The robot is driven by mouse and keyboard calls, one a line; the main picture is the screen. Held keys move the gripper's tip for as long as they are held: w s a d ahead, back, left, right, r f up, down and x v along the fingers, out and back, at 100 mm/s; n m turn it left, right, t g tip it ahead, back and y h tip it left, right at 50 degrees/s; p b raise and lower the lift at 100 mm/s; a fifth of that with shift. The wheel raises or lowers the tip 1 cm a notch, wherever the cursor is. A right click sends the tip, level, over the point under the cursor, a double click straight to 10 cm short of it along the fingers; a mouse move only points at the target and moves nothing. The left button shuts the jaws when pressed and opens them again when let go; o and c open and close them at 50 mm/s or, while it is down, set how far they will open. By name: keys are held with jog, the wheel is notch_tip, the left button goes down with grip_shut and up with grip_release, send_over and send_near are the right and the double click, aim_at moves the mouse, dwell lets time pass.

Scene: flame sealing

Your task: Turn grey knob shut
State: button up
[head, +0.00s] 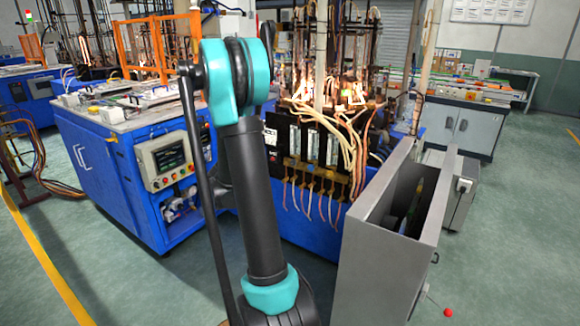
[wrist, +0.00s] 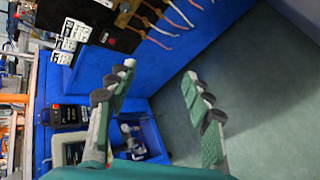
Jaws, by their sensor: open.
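I cannot pick out a grey knob for certain in either view. A row of small brass valves (head: 305,172) with thin hoses sits on the front of the blue machine in the head view. Brass fittings and hoses also show at the top of the wrist view (wrist: 145,18).
A blue cabinet with a control panel (head: 170,163) stands left of my arm. An open-topped grey metal box (head: 375,262) stands close on the right. A blue lower panel (head: 300,228) lies behind my arm. The green floor (head: 100,250) is clear at the left front.

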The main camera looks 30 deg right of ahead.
jog(key=w+d+f+n+t+h, duration=0.1)
jog(key=w+d+f+n+h, duration=0.4)
jog(key=w+d, duration=0.5)
jog(key=n+t+h, duration=0.2)
jog(key=n, duration=0.7)
send_near(293, 163)
jog(key=x, duration=0.8)
jog(key=shift+c, duration=0.6)
jog(key=c, duration=1)
jog(key=shift+c, duration=0.2)
jog(key=shift+m, duration=0.4)
